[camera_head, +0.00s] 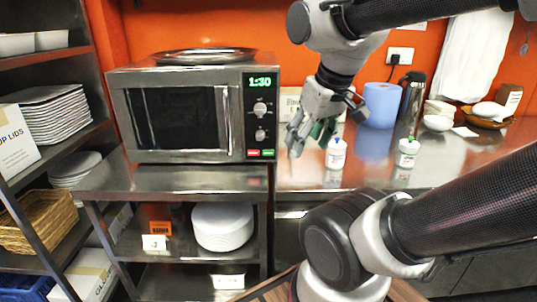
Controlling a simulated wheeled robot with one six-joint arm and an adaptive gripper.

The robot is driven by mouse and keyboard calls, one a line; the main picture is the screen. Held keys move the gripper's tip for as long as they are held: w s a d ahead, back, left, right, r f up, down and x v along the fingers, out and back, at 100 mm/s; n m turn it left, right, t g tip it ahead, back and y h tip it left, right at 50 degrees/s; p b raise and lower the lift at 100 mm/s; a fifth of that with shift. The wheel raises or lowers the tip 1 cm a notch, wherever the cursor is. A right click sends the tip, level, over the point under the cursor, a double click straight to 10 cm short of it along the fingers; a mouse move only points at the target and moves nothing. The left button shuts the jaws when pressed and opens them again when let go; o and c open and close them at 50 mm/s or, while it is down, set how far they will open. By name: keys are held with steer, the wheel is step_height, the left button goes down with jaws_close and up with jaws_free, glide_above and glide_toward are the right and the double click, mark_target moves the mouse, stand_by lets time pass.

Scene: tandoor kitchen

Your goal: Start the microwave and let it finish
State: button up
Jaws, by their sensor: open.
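The microwave (179,114) stands on a steel shelf unit left of centre, with its door shut. Its green display reads 1:30. Two knobs sit below the display, and a red button (253,153) and a green button (268,153) are at the bottom of the panel. My gripper (298,143) is open and empty, to the right of the control panel and pointing down. It appears apart from the microwave; its exact depth is hard to tell.
A metal tray (204,56) lies on top of the microwave. White bottles (336,153) (408,152), a blue roll (381,104) and a dark flask (411,96) stand on the steel counter (465,158) at right. A shelf rack with plates (56,112) stands at left.

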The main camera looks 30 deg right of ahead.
jaws_close()
stand_by(1.4)
